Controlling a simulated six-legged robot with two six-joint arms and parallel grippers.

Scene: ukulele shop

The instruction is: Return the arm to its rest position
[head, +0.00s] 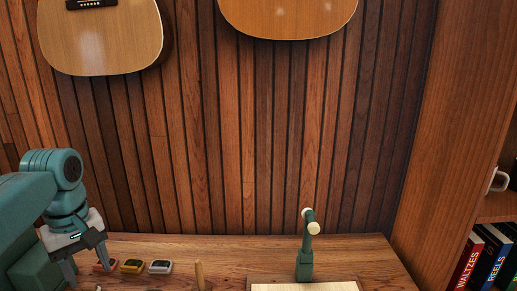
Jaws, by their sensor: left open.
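My left gripper (88,268) hangs at the left of the head view, at the end of my green arm. Its dark fingers point down and are apart, with nothing seen between them. My right gripper is not in view.
A green post (305,262) with a pale knob stands behind a pale board (305,287). Guitars (100,40) hang on the slatted wall. Books (490,258) fill a shelf at right.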

